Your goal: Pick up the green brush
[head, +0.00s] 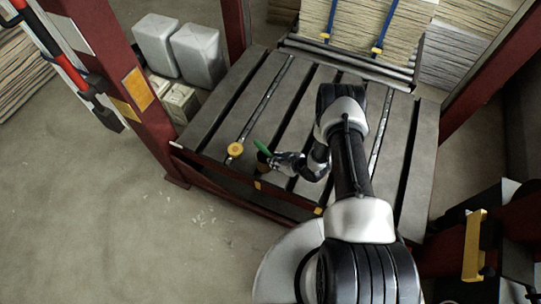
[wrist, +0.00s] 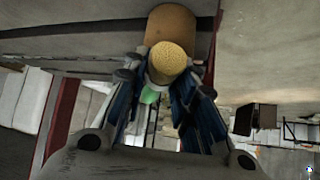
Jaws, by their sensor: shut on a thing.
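The green brush (head: 262,147) shows in the head view as a green handle tip rising up and to the left from my gripper (head: 272,158). My gripper is shut on the brush above the front edge of the slatted table (head: 221,100). In the wrist view, a green part (wrist: 150,96) shows between the fingers of my gripper (wrist: 160,80). A yellow, rough-textured round end (wrist: 170,59) shows just past the fingertips, and I cannot tell for sure whether it belongs to the brush. The rest of the brush is hidden by the fingers.
A yellow round object (head: 235,149) lies on the table left of my gripper. Red posts (head: 148,88) frame the table. Grey canisters (head: 197,55) stand behind its left side, and stacked sheets (head: 375,25) stand at the back. The floor at left is clear.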

